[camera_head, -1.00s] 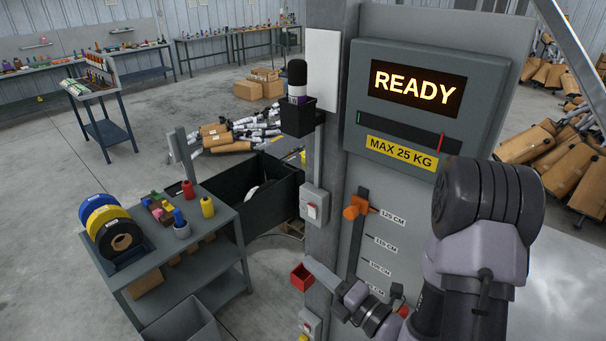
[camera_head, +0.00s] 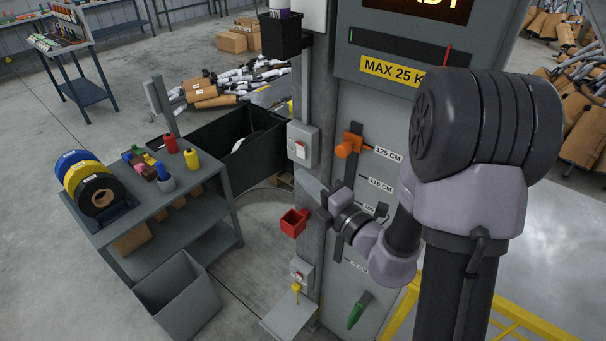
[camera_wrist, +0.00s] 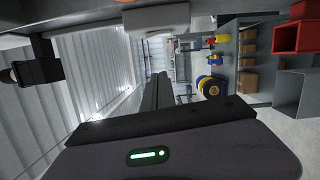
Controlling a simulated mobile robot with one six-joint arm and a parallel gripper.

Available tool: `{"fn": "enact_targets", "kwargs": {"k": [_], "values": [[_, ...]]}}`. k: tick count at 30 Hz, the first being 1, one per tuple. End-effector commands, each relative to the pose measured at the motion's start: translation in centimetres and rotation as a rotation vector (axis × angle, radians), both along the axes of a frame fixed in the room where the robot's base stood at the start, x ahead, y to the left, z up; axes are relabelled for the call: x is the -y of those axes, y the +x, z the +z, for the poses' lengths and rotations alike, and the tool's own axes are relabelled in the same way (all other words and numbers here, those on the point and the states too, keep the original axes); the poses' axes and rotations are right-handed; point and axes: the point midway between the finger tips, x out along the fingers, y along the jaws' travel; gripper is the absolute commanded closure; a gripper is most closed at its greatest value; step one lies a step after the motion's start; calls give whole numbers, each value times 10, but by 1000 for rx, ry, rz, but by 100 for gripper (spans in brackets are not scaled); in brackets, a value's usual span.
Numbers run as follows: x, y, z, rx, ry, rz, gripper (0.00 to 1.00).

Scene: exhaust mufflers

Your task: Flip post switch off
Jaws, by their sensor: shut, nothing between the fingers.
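Two grey switch boxes are on the grey post (camera_head: 312,95). The upper switch box (camera_head: 302,146) has a small red-and-white rocker on its front. The lower switch box (camera_head: 302,272) also has a red part, with a yellow piece hanging under it. My gripper (camera_head: 313,188) is shut and empty, beside the post just below the upper box and apart from it. In the wrist view the dark fingers (camera_wrist: 156,92) point away from the camera, and a pale box (camera_wrist: 156,19) at the top edge may be the upper switch box. The rocker's position is too small to tell.
A red bin (camera_head: 294,222) sits on the post below my gripper; it also shows in the wrist view (camera_wrist: 296,36). An orange knob (camera_head: 345,148) stands on the height scale at right. A grey cart (camera_head: 180,212) with spools stands left. A yellow rail (camera_head: 520,315) is at lower right.

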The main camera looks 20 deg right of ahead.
Motion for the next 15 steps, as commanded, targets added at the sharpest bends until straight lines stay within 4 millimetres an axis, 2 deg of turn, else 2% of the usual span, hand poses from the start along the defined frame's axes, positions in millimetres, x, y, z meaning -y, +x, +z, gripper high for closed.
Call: {"fn": "enact_targets", "kwargs": {"k": [1, 7, 12, 15], "values": [[-3, 6, -5, 4, -1, 0, 100], [-20, 47, 3, 1, 2, 1, 100], [3, 64, 6, 1, 1, -4, 100], [9, 69, 7, 0, 1, -3, 100]]}}
